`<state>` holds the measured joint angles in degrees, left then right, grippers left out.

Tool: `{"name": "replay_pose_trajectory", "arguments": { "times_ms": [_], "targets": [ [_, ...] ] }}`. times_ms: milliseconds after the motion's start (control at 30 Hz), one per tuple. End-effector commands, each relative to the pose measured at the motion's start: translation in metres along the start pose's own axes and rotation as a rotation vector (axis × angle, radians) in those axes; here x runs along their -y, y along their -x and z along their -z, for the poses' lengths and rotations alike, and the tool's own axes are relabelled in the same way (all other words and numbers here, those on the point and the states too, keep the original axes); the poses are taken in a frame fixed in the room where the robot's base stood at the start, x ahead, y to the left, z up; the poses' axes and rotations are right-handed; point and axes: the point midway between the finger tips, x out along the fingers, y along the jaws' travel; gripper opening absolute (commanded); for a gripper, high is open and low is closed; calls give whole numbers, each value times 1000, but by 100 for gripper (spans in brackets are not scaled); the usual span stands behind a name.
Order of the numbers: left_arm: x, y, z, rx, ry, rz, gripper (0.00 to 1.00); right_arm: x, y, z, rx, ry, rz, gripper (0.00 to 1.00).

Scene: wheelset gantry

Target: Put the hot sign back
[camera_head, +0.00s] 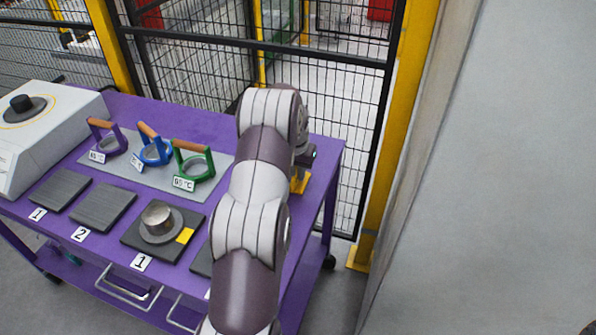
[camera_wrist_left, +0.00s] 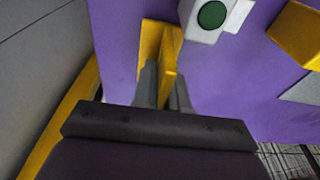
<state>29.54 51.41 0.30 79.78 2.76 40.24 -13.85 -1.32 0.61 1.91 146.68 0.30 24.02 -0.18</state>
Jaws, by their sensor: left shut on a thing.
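My left gripper (camera_head: 304,157) is at the right end of the purple table, mostly behind my own arm in the head view. In the left wrist view its fingers (camera_wrist_left: 162,88) are shut on a yellow folded piece, which I take to be the hot sign (camera_wrist_left: 160,48). Part of the sign (camera_head: 299,184) shows just below the gripper in the head view. Its lettering is not visible, and I cannot tell whether it touches the tabletop. My right gripper is not in view.
The purple table (camera_head: 190,115) carries a grey mat with purple, blue and green-handled rings (camera_head: 194,165), dark plates and a metal cylinder (camera_head: 158,218). A white piece with a green disc (camera_wrist_left: 212,14) and another yellow piece (camera_wrist_left: 298,35) are near the gripper. Mesh fence (camera_head: 345,110) stands behind.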

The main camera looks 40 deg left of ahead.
Motion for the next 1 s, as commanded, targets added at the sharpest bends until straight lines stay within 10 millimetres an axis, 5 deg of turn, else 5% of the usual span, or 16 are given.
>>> {"name": "replay_pose_trajectory", "arguments": {
  "times_ms": [300, 400, 700, 833, 1000],
  "targets": [
    [0, -4, 0, -3, -1, 1, 0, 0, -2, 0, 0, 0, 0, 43],
    [0, -4, 0, -3, -1, 1, 38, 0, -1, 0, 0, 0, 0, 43],
    [0, -1, 1, -3, -1, 1, 38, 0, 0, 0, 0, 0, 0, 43],
    [0, 17, 2, -6, -1, 2, 38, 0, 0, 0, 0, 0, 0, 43],
    [0, 63, 1, -7, -1, 2, 38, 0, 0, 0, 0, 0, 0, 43]
  ]
}}
